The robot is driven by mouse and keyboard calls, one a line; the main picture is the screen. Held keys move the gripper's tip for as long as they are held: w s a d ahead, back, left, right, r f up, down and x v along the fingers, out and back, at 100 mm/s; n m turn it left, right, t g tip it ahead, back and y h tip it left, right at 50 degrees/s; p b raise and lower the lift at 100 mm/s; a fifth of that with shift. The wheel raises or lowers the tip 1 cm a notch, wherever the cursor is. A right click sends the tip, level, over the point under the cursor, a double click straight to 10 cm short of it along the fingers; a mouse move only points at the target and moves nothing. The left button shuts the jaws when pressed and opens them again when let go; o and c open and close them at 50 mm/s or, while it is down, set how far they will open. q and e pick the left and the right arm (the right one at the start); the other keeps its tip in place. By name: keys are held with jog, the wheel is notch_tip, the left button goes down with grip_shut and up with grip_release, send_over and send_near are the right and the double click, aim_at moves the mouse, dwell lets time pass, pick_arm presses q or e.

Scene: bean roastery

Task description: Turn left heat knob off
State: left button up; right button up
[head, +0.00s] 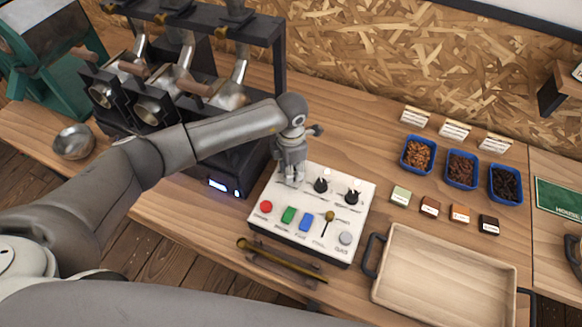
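A white control panel (272,200) sits on the wooden counter in the head view. Two black knobs show on its upper part, one near the middle (321,185) and one at the right (352,197). My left gripper (291,178) points down at the panel's upper left, left of both knobs. Its fingers cover that spot, so I cannot see whether a knob is under or between them. Whether the fingers are open or closed is too small to tell. My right gripper is not in view.
The panel also has a red button (266,206), green and blue switches, a brass lever (329,217) and a grey button. A brass rod (280,262) lies in front. A wooden tray (445,230) is at right, with blue bean bins (418,154) behind. A black roaster stands behind my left arm.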

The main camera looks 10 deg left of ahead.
pick_arm(q)
jog(key=c, duration=0.5)
